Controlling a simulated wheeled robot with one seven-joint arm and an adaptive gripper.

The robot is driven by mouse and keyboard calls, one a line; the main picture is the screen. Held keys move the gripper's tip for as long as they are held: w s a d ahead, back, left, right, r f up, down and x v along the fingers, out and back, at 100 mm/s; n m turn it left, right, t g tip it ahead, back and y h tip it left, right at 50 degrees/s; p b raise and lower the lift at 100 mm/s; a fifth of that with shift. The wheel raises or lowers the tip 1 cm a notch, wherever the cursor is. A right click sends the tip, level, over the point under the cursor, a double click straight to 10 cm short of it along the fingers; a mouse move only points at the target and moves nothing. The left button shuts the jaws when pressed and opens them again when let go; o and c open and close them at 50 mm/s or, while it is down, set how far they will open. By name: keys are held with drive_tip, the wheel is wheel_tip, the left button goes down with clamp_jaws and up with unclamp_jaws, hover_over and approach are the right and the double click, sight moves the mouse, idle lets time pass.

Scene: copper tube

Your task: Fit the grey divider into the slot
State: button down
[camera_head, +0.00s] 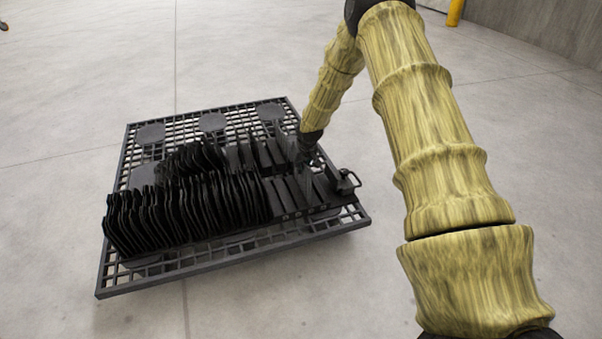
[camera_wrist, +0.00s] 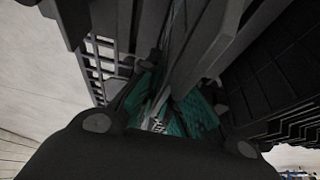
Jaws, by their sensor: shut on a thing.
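In the wrist view, the grey divider (camera_wrist: 208,48) is a long flat plate running up from between the teal finger pads of my gripper (camera_wrist: 176,98). My gripper is shut on it. In the head view, my gripper (camera_head: 308,158) is at the right end of the black rack (camera_head: 292,214), low over its slots. The divider blends with the dark rack there, and I cannot tell whether its lower edge is inside a slot. The slots at the rack's right end show as bare, lighter bars.
Two rows of black dividers (camera_head: 180,212) fill the left and middle of the rack, close to my gripper. The rack stands on a dark grid pallet (camera_head: 128,290) with round pads. A small handle (camera_head: 347,181) sticks up at the right end. The concrete floor (camera_head: 60,90) around is clear.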

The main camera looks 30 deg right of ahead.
sight(305, 163)
wheel_tip(305, 163, down, 3)
drive_tip(key=shift+r+b, duration=0.1)
drive_tip(key=shift+b, duration=0.5)
drive_tip(key=shift+r, duration=0.1)
drive_tip(key=c, duration=1.6)
unclamp_jaws()
drive_tip(key=p+v, duration=0.5)
drive_tip(key=v, duration=0.7)
drive_tip(key=shift+s, duration=0.1)
